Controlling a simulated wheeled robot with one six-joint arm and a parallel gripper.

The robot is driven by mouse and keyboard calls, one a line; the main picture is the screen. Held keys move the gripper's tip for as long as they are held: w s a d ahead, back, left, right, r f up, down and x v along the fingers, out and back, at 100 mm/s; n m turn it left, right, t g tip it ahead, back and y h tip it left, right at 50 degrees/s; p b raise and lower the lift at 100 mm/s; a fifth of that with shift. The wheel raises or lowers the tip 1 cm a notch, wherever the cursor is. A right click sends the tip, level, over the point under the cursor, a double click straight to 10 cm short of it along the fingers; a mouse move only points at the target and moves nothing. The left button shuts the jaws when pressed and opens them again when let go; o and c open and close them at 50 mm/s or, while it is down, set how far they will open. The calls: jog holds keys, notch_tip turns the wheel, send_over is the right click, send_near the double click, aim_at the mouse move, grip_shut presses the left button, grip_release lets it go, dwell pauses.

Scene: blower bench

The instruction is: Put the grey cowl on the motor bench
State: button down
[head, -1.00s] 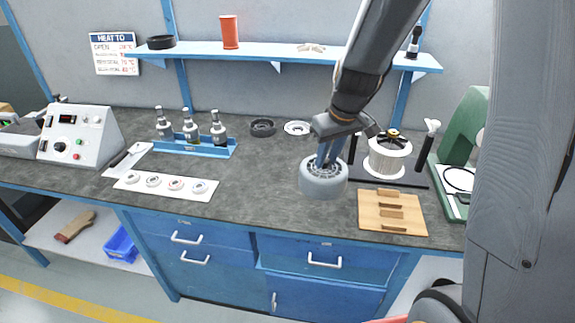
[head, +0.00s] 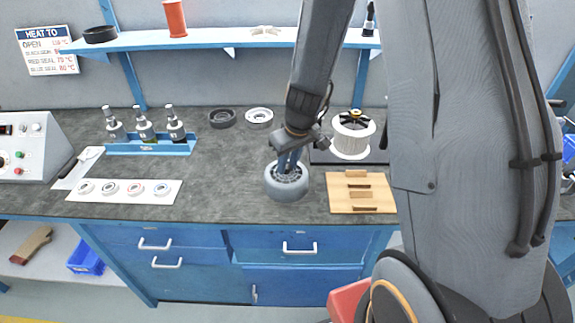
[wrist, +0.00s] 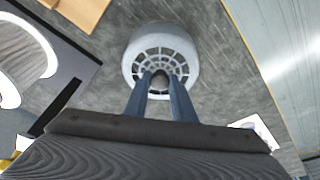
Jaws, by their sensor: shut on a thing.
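The grey cowl (head: 287,188) is a round cup-like shell with a slotted grille on top. My gripper (head: 289,163) is shut on the hub at the middle of this grille, over the worktop's front part. The wrist view also shows the cowl (wrist: 163,38), upright between and beyond my fingertips (wrist: 163,84). I cannot tell whether its underside touches the worktop. The motor (head: 352,138), a white ribbed drum with a dark and brass top, stands on a dark base (head: 322,156) at the right, behind the wooden board. My arm partly covers that base.
A wooden board with slots (head: 360,207) lies right of the cowl. A dark ring (head: 222,118) and a white ring (head: 260,117) lie behind. A blue rack (head: 150,149) with several bottles and a white strip (head: 125,197) with discs are left. A shelf (head: 210,43) runs above.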

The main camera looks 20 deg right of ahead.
aim_at(293, 179)
jog(key=shift+f, duration=0.3)
jog(key=c, duration=1.5)
grip_release()
jog(key=a+v, duration=0.1)
jog(key=v, duration=1)
jog(key=s+m, duration=0.1)
jog(key=s, duration=0.3)
jog(key=s+m+g, duration=0.1)
jog(key=s, duration=0.4)
jog(key=s+m+h, duration=0.1)
jog(key=s, duration=0.4)
jog(key=shift+s+r+m, duration=0.15)
jog(key=shift+r+m, duration=0.15)
